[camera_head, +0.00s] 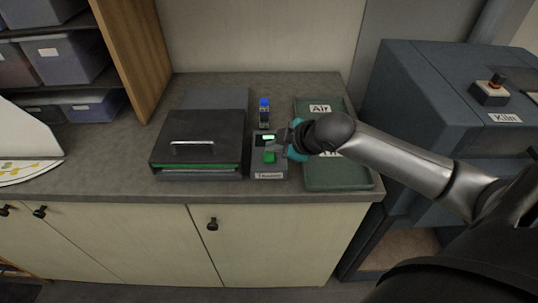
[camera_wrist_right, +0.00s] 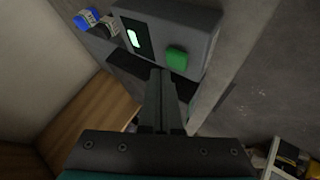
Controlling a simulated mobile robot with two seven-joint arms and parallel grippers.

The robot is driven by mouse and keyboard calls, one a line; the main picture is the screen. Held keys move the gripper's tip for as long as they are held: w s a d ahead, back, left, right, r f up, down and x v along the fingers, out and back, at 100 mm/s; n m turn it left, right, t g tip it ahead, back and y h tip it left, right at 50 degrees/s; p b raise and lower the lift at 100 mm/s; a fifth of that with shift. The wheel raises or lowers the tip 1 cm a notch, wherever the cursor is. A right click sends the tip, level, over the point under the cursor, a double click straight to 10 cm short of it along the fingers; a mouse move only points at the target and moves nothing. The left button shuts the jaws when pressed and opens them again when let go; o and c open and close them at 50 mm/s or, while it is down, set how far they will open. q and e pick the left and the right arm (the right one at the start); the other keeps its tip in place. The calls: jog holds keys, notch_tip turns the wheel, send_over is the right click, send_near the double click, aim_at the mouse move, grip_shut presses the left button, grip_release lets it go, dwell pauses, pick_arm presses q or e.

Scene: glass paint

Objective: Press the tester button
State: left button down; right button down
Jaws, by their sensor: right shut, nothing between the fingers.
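The tester (camera_head: 270,168) is a small grey box on the counter, with a lit display and a label on its front. Its green button (camera_head: 269,157) is below the display; in the right wrist view the green button (camera_wrist_right: 177,57) is uncovered. My right gripper (camera_head: 281,137) is over the tester's upper right side, beside the display. In the right wrist view its shut, empty fingers (camera_wrist_right: 160,75) end close to the button, apart from it in the picture; the exact gap is hard to tell. My left gripper is not in view.
A black box with a handle (camera_head: 197,143) stands left of the tester. A blue-capped item (camera_head: 264,110) is behind it. A green tray (camera_head: 340,178) labelled "Air" lies to the right, partly under my arm. The kiln (camera_head: 420,85) stands farther right.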

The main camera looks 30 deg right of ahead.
aim_at(273, 158)
jog(key=shift+f, duration=0.15)
jog(key=shift+f, duration=0.25)
jog(key=shift+f, duration=0.6)
dwell(1.0)
jog(key=shift+r, duration=0.15)
jog(key=shift+r+p, duration=0.85)
jog(key=shift+p, duration=0.4)
notch_tip(273, 158, up, 5)
jog(key=p, duration=0.6)
jog(key=shift+r, duration=0.1)
